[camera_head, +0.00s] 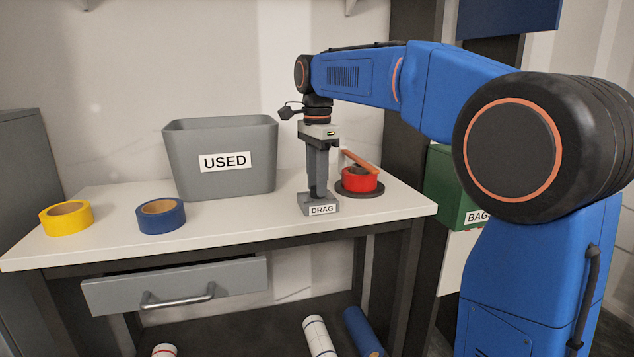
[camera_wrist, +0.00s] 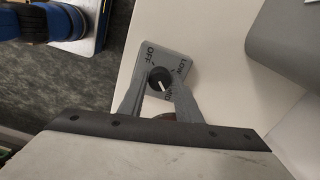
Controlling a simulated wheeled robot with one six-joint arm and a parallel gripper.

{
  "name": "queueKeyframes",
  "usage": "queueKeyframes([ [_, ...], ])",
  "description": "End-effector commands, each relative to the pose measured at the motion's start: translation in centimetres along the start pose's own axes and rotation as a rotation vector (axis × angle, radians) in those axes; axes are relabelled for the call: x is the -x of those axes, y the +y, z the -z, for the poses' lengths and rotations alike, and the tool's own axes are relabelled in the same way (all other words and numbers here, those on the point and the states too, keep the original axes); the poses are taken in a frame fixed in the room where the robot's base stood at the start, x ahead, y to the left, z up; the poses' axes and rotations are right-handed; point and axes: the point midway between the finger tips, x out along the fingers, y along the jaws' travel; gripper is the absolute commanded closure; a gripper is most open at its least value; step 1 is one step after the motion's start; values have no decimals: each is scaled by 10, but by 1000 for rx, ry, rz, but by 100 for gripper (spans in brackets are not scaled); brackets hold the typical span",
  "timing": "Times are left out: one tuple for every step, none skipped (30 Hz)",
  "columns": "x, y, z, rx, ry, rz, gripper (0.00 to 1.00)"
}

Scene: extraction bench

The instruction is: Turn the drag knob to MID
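The grey DRAG box (camera_head: 322,209) stands near the front right of the white bench. In the wrist view its sloped face (camera_wrist: 143,48) carries the words OFF and LOW, with a third label partly covered by a finger. The dark round drag knob (camera_wrist: 159,78) has a white pointer line slanting toward the lower right of the picture, away from OFF. My gripper (camera_head: 318,191) points straight down over the box. In the wrist view its fingers (camera_wrist: 159,84) stand on either side of the knob, seemingly with small gaps. Contact is hard to judge.
A grey USED bin (camera_head: 190,165) stands behind and left of the box. Blue tape (camera_head: 161,222) and yellow tape (camera_head: 66,222) lie left. A green box (camera_head: 445,190) is beyond the bench's right end.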

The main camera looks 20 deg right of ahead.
Motion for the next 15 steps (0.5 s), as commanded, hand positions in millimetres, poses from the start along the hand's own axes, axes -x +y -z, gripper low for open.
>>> queueKeyframes([
  [0,0,0,0,0,1,56],
  [0,0,0,0,0,0,54],
  [0,0,0,0,0,0,54],
  [0,0,0,0,0,0,54],
  [0,0,0,0,0,0,54],
  [0,0,0,0,0,-1,54],
  [0,0,0,0,0,-1,54],
  [0,0,0,1,0,-1,54],
  [0,0,0,1,0,-1,54],
  [0,0,0,1,0,-1,54],
  [1,0,0,1,-1,-1,54],
  [2,0,0,1,-1,-1,54],
  [4,0,0,1,-1,-1,54],
  [6,0,0,1,-1,0,54],
  [10,0,0,1,-1,0,54],
])
